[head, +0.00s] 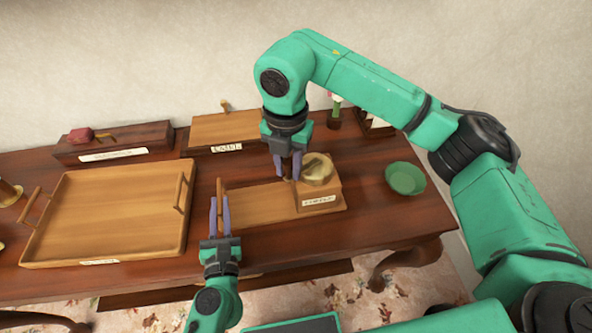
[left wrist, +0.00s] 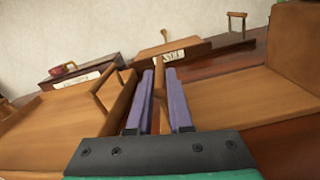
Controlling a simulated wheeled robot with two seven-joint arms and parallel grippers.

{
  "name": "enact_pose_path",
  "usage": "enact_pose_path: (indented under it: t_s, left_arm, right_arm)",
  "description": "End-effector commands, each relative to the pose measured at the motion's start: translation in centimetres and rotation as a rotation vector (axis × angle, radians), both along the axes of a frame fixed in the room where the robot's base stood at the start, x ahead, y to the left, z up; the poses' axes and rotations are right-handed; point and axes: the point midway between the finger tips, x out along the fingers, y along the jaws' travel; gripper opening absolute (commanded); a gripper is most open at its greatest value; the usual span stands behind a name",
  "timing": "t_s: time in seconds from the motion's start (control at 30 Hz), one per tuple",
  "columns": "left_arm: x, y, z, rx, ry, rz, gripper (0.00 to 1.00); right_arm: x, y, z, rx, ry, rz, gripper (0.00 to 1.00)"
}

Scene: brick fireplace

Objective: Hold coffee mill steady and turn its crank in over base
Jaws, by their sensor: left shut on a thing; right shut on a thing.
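The coffee mill (head: 318,197) is a wooden box with a label and a brass top (head: 317,168), standing at the right end of a flat wooden base (head: 255,206). In the left wrist view its box side (left wrist: 297,45) and the base (left wrist: 235,102) show at right. My left gripper (head: 220,203) is shut on the upright wooden handle at the base's left end; the handle (left wrist: 155,112) shows between the fingers in the left wrist view. My right gripper (head: 287,176) points down at the left of the brass top, shut on the crank's knob, which is mostly hidden.
A large wooden tray (head: 60,248) with handles lies at left. Behind stand a dark box (head: 135,138) with a red object on it and a labelled wooden box (head: 222,127). A green bowl (head: 405,178) sits at right. The table's front edge is close to the base.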

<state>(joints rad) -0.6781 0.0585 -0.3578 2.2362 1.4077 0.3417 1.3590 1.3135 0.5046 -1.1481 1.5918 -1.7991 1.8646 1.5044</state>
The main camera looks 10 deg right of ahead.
Motion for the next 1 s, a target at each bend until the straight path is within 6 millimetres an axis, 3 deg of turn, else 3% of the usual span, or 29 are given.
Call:
enact_pose_path:
  t_s: [0.5, 1.0]
  left_arm:
    - [0.0, -0.1, 0.0, -0.002, 0.000, -0.003, 0.00]
    - [0.0, -0.1, 0.0, -0.001, 0.000, -0.003, 0.00]
  right_arm:
    - [2.8, 0.9, 0.0, 0.002, -0.002, -0.390, 0.00]
    - [3.5, 0.9, 0.0, 0.001, -0.002, -0.483, 0.00]
